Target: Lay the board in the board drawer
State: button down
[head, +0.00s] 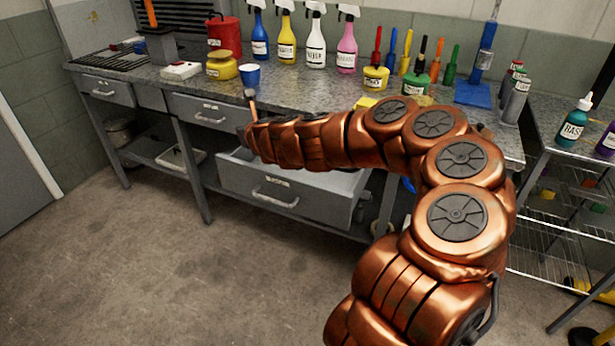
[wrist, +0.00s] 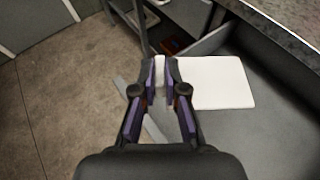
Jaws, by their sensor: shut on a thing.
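The open board drawer (head: 283,205) is the low grey drawer under the bench, pulled out beneath my arm. Its grey interior (wrist: 275,140) fills the right side of the wrist view. The flat white board (wrist: 222,83) shows beyond my fingertips and to their right, over the drawer's interior. My gripper (wrist: 161,68) is shut on the board's near left part. I cannot tell whether the board touches the drawer floor. In the head view the board is not visible, and my arm hides part of the drawer.
The grey bench top (head: 310,105) above the drawer holds a blue cup (head: 249,75), spray bottles and several tools. A wire shelf cart (head: 560,205) stands at the right. The floor (head: 190,280) in front is clear.

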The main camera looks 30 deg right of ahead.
jog(key=d+n+y+b, duration=0.1)
jog(key=d, duration=0.2)
jog(key=s+d+f+n+y+b, duration=0.1)
jog(key=d+b, duration=0.1)
jog(key=d, duration=0.1)
jog(key=d+f+n+y+b, duration=0.1)
jog(key=d, duration=0.2)
jog(key=shift+s+d+f+y+b, duration=0.2)
jog(key=shift+y+b, duration=0.15)
jog(key=shift+y, duration=0.05)
jog(key=s+d+n+g+y+b, duration=0.1)
jog(key=s+d+n+y+b, duration=0.2)
jog(key=s+d+n+b, duration=0.15)
jog(key=shift+g+y, duration=0.4)
jog(key=shift+y, duration=0.3)
jog(key=shift+s+a+f+b, duration=0.1)
jog(key=shift+s+f+b, duration=0.2)
jog(key=shift+f, duration=1.35)
jog(key=shift+s+a+f+b, duration=0.1)
jog(key=shift+s+f+b, duration=0.15)
jog(key=shift+f, duration=1.35)
jog(key=shift+s+a+f+b, duration=0.1)
jog(key=shift+s+f+b, duration=0.2)
jog(key=shift+f, duration=1.35)
jog(key=shift+f, duration=0.65)
jog(key=c, duration=1.2)
grip_release()
